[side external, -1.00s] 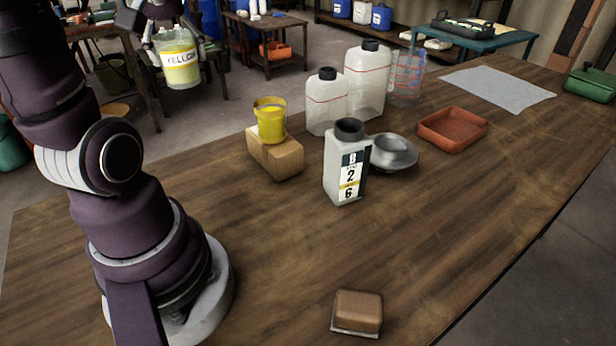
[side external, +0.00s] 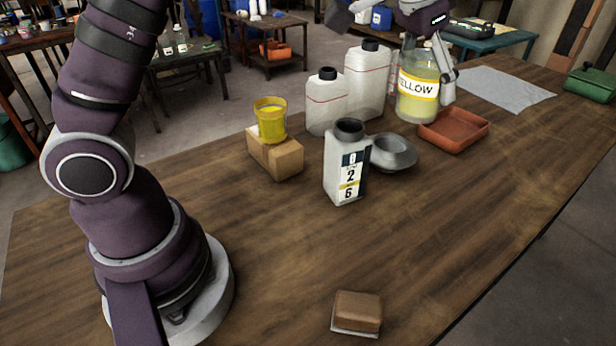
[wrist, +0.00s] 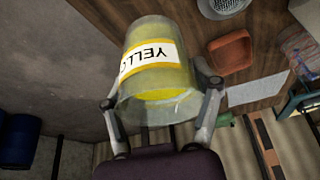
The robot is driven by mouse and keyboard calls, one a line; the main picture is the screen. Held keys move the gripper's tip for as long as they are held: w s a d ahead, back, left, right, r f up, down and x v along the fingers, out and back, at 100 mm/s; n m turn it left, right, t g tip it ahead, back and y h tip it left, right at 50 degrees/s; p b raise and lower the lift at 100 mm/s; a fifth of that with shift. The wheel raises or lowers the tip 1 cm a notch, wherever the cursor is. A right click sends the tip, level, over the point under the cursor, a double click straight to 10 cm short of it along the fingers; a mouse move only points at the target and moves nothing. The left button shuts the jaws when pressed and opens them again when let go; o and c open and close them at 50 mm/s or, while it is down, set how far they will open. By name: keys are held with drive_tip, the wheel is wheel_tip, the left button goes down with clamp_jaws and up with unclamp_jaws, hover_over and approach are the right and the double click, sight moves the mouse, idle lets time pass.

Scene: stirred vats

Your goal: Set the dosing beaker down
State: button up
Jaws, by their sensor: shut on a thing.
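The dosing beaker is a clear vessel with a YELLOW label and yellow liquid. In the side view the beaker (side external: 418,108) is upright at the back of the bench, overlapping the left edge of the red-brown tray (side external: 455,138). I cannot tell how high its base is above the bench. My gripper (side external: 428,68) is shut on it, with one finger visible at its right. In the wrist view the beaker (wrist: 160,80) fills the middle, between both fingers of my gripper (wrist: 160,98).
Two white jugs (side external: 365,85) stand left of the beaker. A grey bowl (side external: 394,155) and a 26-marked bottle (side external: 345,165) are nearer. A yellow cup (side external: 270,120) sits on a box (side external: 275,155). A grey sheet (side external: 505,88) lies beyond the tray. The front bench is mostly clear.

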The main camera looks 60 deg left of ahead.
drive_tip(key=d+f+m, duration=0.1)
drive_tip(key=d+m, duration=0.1)
drive_tip(key=d, duration=0.2)
drive_tip(key=shift+h, duration=0.4)
wheel_tip(320, 180, down, 20)
drive_tip(key=shift+d, duration=0.1)
drive_tip(key=o, duration=1.3)
drive_tip(key=shift+r, duration=0.1)
